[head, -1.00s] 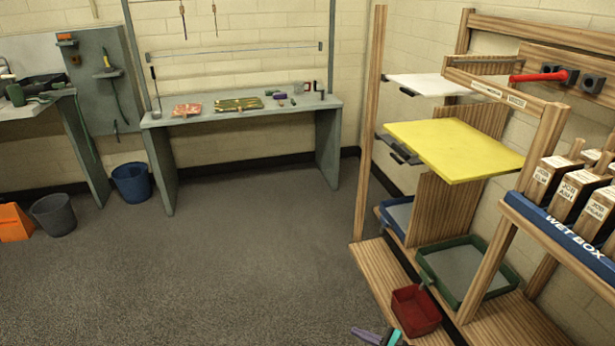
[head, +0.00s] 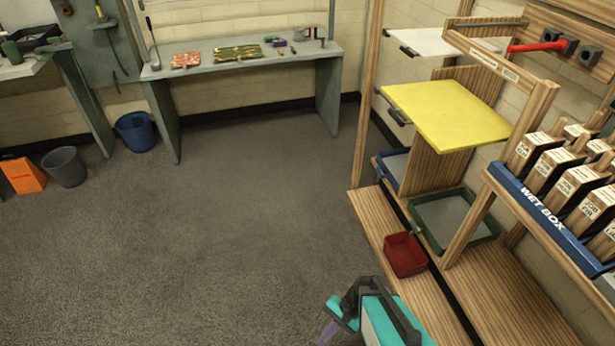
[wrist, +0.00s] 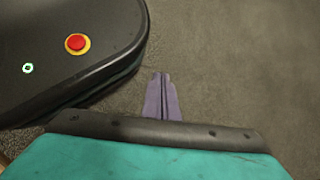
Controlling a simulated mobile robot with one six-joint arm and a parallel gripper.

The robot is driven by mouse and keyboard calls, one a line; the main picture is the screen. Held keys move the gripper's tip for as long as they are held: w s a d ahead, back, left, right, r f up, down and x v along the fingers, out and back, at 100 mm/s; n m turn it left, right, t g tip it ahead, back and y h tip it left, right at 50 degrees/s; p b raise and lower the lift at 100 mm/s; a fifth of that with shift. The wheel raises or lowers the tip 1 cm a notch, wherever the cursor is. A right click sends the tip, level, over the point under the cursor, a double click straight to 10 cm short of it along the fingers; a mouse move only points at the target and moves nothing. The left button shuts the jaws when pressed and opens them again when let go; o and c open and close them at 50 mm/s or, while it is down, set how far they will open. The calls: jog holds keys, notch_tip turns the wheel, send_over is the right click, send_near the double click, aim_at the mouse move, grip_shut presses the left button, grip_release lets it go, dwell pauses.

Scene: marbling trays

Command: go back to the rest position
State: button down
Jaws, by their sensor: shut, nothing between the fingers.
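My gripper (wrist: 161,97) shows in the wrist view with its two purple fingers together and nothing between them. It points down over bare grey floor, beside my own dark base with a red button. In the head view my gripper (head: 327,335) is at the bottom edge, partly cut off. My teal and black wrist is to the right of it. The gripper is left of the wooden rack and apart from it.
The wooden rack (head: 371,222) at right holds a yellow board (head: 447,116), a red bin (head: 405,255), a green tray (head: 488,232) and a blue wet box (head: 541,214). A grey bench (head: 240,60) stands at the back.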

jog(key=s+d+r+n+h, duration=0.2)
jog(key=s+d+n+h, duration=0.4)
jog(key=d, duration=0.5)
jog(key=shift+s+d+r+n+g, duration=0.3)
jog(key=shift+r+n+g, duration=0.1)
jog(key=shift+n, duration=0.4)
jog(key=c, duration=2.5)
grip_release()
